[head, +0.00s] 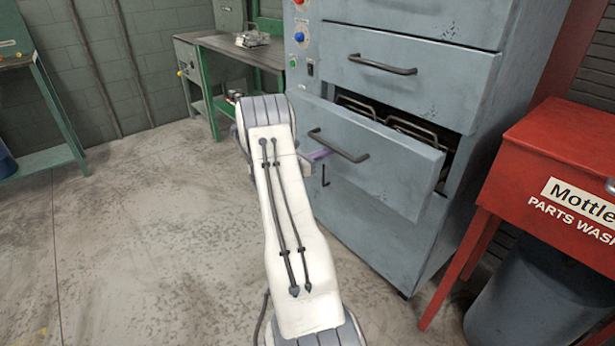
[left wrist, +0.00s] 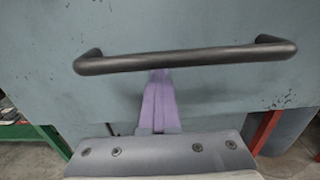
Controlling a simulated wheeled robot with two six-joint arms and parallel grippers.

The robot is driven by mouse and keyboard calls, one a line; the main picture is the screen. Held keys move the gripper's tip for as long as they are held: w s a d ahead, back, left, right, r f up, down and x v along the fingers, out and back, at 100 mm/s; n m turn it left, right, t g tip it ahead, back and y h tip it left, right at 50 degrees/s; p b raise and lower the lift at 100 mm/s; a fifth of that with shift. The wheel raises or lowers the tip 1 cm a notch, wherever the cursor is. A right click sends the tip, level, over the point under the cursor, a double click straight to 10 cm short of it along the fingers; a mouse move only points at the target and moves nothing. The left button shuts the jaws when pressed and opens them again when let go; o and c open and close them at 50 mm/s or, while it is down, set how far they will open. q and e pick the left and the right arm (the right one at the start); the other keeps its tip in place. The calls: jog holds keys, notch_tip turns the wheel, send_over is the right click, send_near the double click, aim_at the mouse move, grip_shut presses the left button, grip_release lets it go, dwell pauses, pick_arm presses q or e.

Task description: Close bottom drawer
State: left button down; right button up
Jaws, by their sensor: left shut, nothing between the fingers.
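The grey-blue bottom drawer (head: 400,178) of the cabinet is pulled partly out, with wire racks showing in the gap behind its front. Its dark bar handle (head: 338,146) runs across the front; the handle also spans the left wrist view (left wrist: 185,59). My right gripper is not in view.
The upper drawers (head: 382,68) of the cabinet are shut. A red parts washer (head: 560,145) stands close on the right, with a grey bin (head: 540,300) below it. A green workbench (head: 235,45) is behind left. The floor (head: 150,230) at left is clear.

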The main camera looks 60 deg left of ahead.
pick_arm(q)
jog(key=w+b, duration=0.1)
jog(key=w, duration=0.4)
jog(key=w+a+b, duration=0.1)
jog(key=w, duration=0.3)
jog(key=w+a+b, duration=0.1)
jog(key=w, duration=0.4)
jog(key=shift+w+f, duration=0.1)
jog(key=shift+w, duration=0.25)
jog(key=shift+w+a, duration=0.15)
jog(key=shift+w, duration=0.35)
jog(key=shift+w+r, duration=0.1)
jog(key=shift+r, duration=0.15)
jog(key=shift+r, duration=0.1)
